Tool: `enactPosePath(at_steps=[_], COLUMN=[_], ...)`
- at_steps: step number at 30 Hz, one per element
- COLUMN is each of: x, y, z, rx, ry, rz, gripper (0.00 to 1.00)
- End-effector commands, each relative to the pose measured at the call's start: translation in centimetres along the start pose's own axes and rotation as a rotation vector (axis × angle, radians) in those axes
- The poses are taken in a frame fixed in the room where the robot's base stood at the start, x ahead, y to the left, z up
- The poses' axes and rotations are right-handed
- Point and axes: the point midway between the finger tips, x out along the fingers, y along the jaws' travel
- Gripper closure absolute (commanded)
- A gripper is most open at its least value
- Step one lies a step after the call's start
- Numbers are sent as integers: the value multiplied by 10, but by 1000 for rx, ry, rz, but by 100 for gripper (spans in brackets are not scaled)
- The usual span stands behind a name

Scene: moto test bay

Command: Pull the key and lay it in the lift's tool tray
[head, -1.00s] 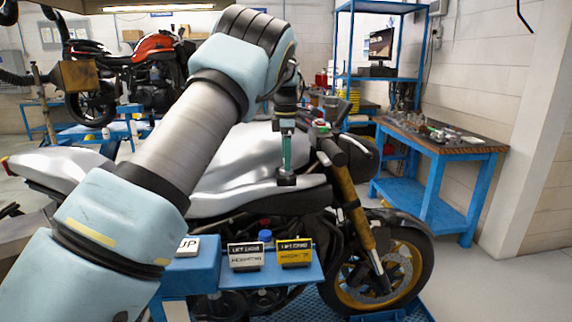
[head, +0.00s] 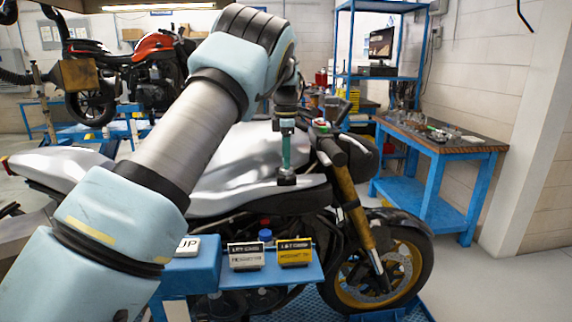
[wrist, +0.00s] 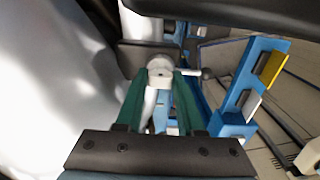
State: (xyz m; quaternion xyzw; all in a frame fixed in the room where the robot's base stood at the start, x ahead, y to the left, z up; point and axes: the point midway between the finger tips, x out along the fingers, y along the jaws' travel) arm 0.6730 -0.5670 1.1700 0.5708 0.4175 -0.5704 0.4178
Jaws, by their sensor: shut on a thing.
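My gripper (head: 286,165) points down in front of the silver tank of the near motorcycle (head: 240,155). In the wrist view its green fingers (wrist: 161,88) are closed around a small pale silver piece (wrist: 160,66), with a thin lever to its right ending in a dark tip. This appears to be the key. I cannot tell whether it still sits in its lock. A blue ledge on the lift (head: 191,277) stands at the front with a white and a yellow placard; I cannot make out a tool tray on it.
A blue workbench (head: 440,150) with loose parts stands at the right. The bike's handlebar and gold fork (head: 352,205) are close to the right of my gripper. A red motorcycle (head: 130,70) stands behind at left. Floor at the right front is clear.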

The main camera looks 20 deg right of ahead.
Motion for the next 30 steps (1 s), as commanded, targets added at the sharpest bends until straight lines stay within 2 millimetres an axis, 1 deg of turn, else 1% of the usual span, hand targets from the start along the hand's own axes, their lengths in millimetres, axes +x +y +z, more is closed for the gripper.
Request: enactPosePath(at_steps=[1,3,5,30], x=[0,0,0,0], y=[0,0,0,0], z=[0,0,0,0], rx=[0,0,0,0], ry=[0,0,0,0], rz=[0,0,0,0], gripper=[86,94,100,100])
